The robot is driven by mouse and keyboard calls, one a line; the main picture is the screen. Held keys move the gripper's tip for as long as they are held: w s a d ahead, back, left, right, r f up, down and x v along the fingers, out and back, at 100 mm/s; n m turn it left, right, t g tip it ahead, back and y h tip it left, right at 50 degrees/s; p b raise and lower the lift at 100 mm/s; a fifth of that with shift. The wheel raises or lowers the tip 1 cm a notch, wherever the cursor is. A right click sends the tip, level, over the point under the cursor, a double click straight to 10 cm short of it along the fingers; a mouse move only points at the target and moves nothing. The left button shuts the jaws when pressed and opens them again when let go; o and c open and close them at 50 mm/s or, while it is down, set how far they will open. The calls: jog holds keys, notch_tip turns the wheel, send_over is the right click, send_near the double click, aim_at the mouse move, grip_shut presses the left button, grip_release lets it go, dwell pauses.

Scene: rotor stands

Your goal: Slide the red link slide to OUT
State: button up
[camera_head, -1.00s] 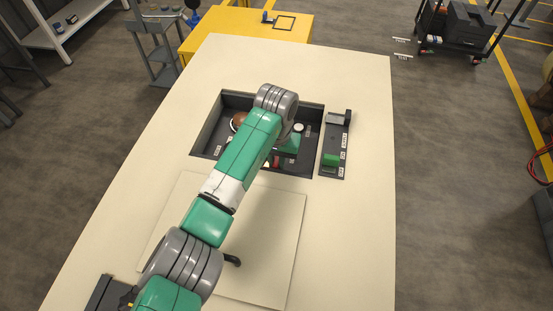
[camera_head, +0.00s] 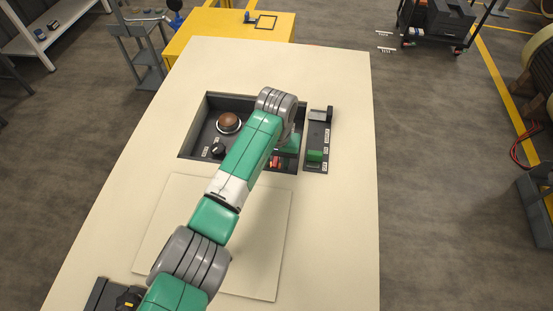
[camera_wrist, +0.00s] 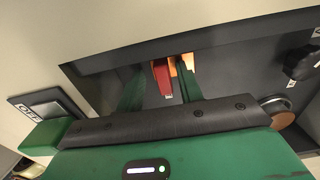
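The red link slide (camera_wrist: 163,76) is a small red block in the recessed dark panel, beside a lit orange patch (camera_wrist: 186,63). It also shows in the head view as a small red spot (camera_head: 275,162), partly covered by my arm. My gripper (camera_wrist: 159,67) reaches down into the recess. Its two green fingers are apart, with the red slide in the gap between them, nearer the right finger. I cannot tell whether either finger touches it. The slide's own labels are not readable.
The recess (camera_head: 191,137) also holds a copper dome (camera_head: 228,121) and a black knob (camera_head: 218,150). Its walls stand close around my gripper. A side panel with a green block (camera_head: 315,156) lies to the right. The pale tabletop (camera_head: 345,220) is clear at right.

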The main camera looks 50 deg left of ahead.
aim_at(277, 161)
notch_tip(277, 161, up, 8)
jog(key=shift+f+p, duration=0.1)
jog(key=shift+p, duration=0.9)
